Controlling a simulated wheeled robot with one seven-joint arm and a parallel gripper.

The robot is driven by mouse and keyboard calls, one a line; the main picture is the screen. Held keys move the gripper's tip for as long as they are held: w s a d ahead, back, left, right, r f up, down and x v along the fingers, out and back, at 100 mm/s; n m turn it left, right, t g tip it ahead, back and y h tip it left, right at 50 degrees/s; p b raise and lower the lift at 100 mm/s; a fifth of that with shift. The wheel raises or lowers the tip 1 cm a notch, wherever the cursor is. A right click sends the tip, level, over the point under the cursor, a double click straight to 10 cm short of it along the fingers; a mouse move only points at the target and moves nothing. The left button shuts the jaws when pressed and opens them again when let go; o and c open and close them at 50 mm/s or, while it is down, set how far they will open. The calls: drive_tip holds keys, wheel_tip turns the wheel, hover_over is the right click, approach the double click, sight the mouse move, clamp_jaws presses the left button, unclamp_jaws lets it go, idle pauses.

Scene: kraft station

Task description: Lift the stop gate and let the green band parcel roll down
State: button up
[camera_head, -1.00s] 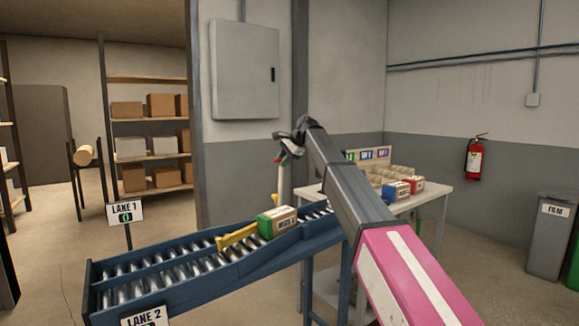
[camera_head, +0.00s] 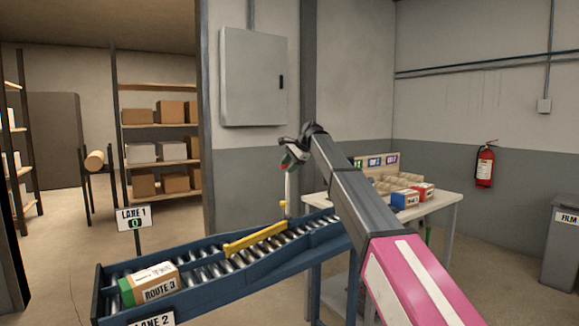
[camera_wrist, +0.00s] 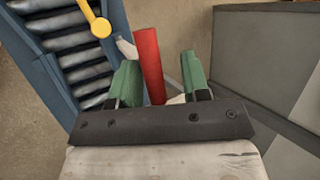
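The green band parcel (camera_head: 148,283), a cardboard box marked ROUTE 3, lies on the rollers at the lower left end of the blue conveyor (camera_head: 215,297). The yellow stop gate bar (camera_head: 256,239) crosses the conveyor farther up, to the right of the parcel and apart from it. A pale upright rod (camera_head: 289,190) runs from the bar's far end up to my gripper (camera_head: 292,158). In the wrist view a red handle (camera_wrist: 149,65) stands between the green fingers of my gripper (camera_wrist: 160,82), nearer the left one. A gap shows on its right. A yellow knob (camera_wrist: 100,27) is beyond it.
The LANE 1 sign (camera_head: 133,218) reads 0 and stands behind the conveyor. The LANE 2 sign (camera_head: 150,320) is cut off at the bottom. A table (camera_head: 437,200) with a blue-and-white box (camera_head: 404,199) and a red box (camera_head: 424,191) stands behind my arm.

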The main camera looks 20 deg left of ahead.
drive_tip(key=shift+s+a+f, duration=0.1)
drive_tip(key=shift+a+f, duration=0.05)
drive_tip(key=shift+f, duration=0.25)
drive_tip(key=shift+r, duration=0.1)
drive_tip(key=w+v, duration=0.1)
drive_tip(key=v, duration=1)
drive_tip(key=shift+s+r, duration=0.25)
drive_tip(key=shift+s, duration=0.15)
